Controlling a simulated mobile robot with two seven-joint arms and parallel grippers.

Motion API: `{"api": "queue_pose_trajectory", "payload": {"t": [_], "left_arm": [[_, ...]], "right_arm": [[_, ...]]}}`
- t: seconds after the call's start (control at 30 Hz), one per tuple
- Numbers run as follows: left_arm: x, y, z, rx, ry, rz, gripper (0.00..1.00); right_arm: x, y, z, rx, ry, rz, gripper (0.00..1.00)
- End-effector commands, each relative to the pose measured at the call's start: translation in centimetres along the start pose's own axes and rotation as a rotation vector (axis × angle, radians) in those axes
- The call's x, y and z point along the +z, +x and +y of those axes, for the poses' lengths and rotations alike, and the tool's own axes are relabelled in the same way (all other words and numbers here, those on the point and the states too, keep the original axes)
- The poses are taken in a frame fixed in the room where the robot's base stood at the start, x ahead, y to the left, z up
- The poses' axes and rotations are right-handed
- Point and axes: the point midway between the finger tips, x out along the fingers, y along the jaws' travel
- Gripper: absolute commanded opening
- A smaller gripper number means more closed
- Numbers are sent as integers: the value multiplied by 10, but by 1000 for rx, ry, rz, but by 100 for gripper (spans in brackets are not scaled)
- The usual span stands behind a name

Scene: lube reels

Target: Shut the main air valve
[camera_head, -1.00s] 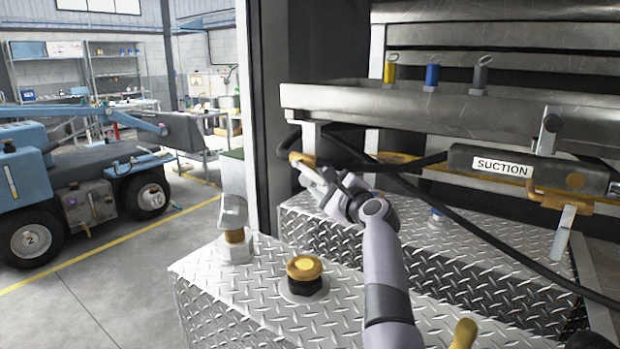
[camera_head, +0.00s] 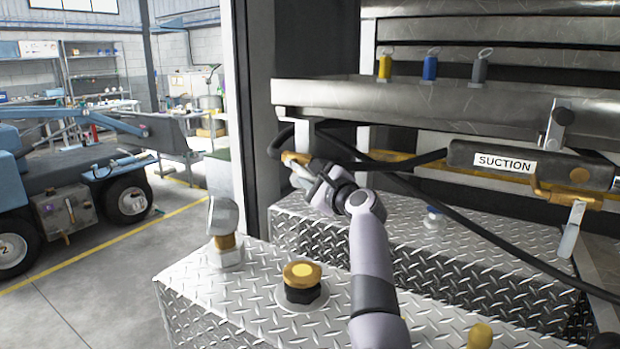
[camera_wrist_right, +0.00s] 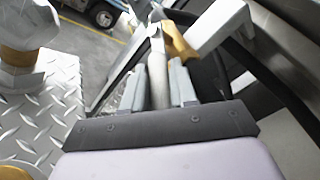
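A brass valve (camera_head: 295,158) with a grey lever sits at the left end of a black hose, below the steel shelf. I see no label that names it the main air valve. My right gripper (camera_head: 310,180) is at this lever. In the right wrist view, the grey lever (camera_wrist_right: 158,70) runs between the two fingers (camera_wrist_right: 161,88), with the brass body (camera_wrist_right: 178,42) beyond it. The fingers lie close along both sides of the lever; whether they press on it I cannot tell. My left gripper is not in view.
A diamond-plate box (camera_head: 230,295) carries a brass-capped fitting (camera_head: 302,273) and a grey-topped fitting (camera_head: 224,235). A black pipe marked SUCTION (camera_head: 504,163) has a brass lever valve at right. The black hose crosses behind my arm. Open floor lies at left.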

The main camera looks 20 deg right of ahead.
Motion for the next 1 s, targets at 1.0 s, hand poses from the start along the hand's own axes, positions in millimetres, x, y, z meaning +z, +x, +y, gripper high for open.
{"api": "queue_pose_trajectory", "payload": {"t": [1.0], "left_arm": [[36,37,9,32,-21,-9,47]], "right_arm": [[-5,7,11,-173,116,-141,0]]}}
